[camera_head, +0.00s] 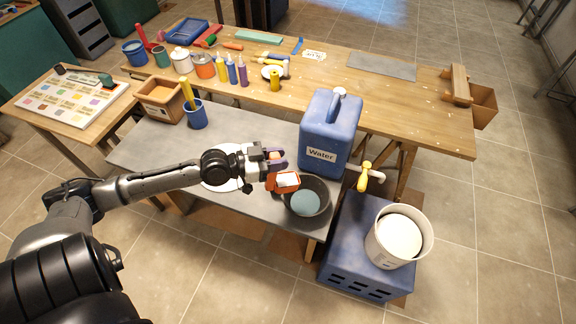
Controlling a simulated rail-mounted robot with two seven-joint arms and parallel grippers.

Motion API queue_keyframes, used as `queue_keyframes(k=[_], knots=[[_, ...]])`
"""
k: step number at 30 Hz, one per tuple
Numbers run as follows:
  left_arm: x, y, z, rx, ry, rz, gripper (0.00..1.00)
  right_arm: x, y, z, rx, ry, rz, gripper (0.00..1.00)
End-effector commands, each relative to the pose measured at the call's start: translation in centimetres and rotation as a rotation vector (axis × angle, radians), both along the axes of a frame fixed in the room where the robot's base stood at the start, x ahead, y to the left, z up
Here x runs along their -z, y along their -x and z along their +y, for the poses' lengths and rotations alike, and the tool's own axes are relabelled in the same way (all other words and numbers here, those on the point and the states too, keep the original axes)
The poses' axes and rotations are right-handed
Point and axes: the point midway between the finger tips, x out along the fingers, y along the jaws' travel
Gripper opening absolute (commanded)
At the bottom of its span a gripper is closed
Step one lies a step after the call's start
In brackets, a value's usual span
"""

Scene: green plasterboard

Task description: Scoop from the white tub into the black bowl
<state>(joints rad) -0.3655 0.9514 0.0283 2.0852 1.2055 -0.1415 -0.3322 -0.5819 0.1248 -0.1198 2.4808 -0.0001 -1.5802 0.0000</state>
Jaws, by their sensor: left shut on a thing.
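The white tub (427,240) holds white material and stands on a blue crate at lower right. The black bowl (325,189) sits on the grey bench top and has a blue-grey surface inside, likely water. My left gripper (275,163) is shut on an orange scoop (273,187), with its handle partly hidden by the jaws. White material shows in the scoop. The scoop is at the bowl's upper left rim and overlaps it in the picture; its height above the bowl is hard to tell. My right gripper is not in view.
A blue water container (318,128) stands right behind the bowl, its tap (364,177) reaching right. A white round thing (222,184) lies partly under my left arm. A blue cup (197,117) and wooden box (160,97) stand at left. The grey bench (150,150) is clear at left.

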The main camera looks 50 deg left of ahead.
Motion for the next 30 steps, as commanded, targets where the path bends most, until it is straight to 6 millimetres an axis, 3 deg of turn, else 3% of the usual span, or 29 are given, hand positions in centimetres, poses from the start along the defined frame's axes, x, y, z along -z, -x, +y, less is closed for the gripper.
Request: queue_keyframes(k=[9,20,30], knots=[[0.5,-0.8,0.3,-0.010,-0.024,0.057,0.05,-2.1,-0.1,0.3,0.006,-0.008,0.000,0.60],[4.0,-2.6,-0.7,-0.006,-0.090,0.203,0.05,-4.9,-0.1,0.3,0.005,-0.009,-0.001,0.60],[7.4,-4.2,-1.4,-0.006,-0.151,0.326,0.05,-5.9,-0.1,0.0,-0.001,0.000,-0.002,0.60]])
